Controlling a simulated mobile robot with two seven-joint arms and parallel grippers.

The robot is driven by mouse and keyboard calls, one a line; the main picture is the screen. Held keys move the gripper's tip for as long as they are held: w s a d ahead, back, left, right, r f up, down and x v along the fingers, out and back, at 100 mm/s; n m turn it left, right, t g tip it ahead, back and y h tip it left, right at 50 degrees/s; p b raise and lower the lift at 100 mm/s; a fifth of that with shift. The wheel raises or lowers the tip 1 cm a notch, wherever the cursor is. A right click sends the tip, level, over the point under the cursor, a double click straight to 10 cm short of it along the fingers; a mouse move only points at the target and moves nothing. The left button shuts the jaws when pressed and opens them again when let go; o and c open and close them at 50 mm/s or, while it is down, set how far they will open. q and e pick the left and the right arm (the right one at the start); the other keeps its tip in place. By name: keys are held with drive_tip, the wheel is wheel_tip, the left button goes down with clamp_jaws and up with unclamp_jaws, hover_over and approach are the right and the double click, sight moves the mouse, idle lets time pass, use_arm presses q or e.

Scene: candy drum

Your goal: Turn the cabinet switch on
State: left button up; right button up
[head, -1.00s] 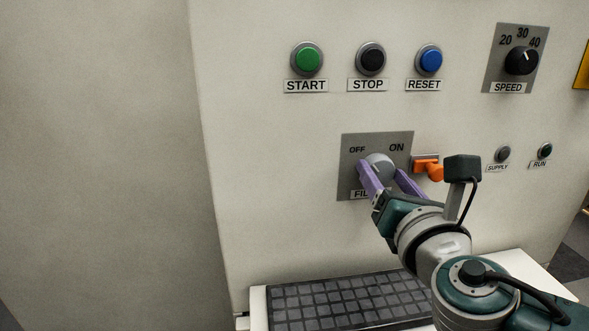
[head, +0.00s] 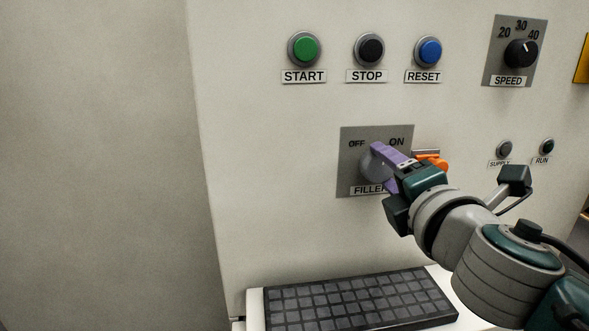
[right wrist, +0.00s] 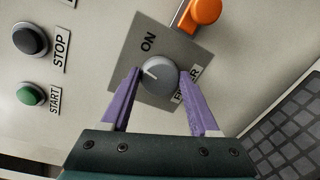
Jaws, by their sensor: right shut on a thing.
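The filler switch is a round grey knob (head: 373,166) on a dark grey plate (head: 349,183) marked OFF at upper left and ON at upper right. My right gripper (head: 379,166) is shut on the knob, one purple finger above it and the other at its lower right. In the right wrist view the fingers of the gripper (right wrist: 158,82) flank the knob (right wrist: 158,86). Its white mark points left and slightly up there, toward the side between the labels; OFF is hidden behind a finger. My left gripper is not in view.
Green START (head: 305,49), black STOP (head: 369,49) and blue RESET (head: 430,51) buttons sit above. The SPEED dial (head: 521,53) is at upper right. An orange part (head: 432,163) sits close right of the plate. A dark gridded tray (head: 350,300) lies below.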

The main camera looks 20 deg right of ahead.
drive_tip(key=m, duration=0.3)
drive_tip(key=shift+d+y, duration=0.1)
drive_tip(key=shift+y, duration=0.2)
drive_tip(key=shift+f+m+b, duration=0.1)
drive_tip(key=shift+m+b, duration=0.2)
drive_tip(key=shift+m, duration=1.2)
drive_tip(key=shift+y, duration=0.3)
drive_tip(key=o, duration=1.4)
drive_tip(key=v, duration=1)
drive_tip(key=shift+b, duration=0.35)
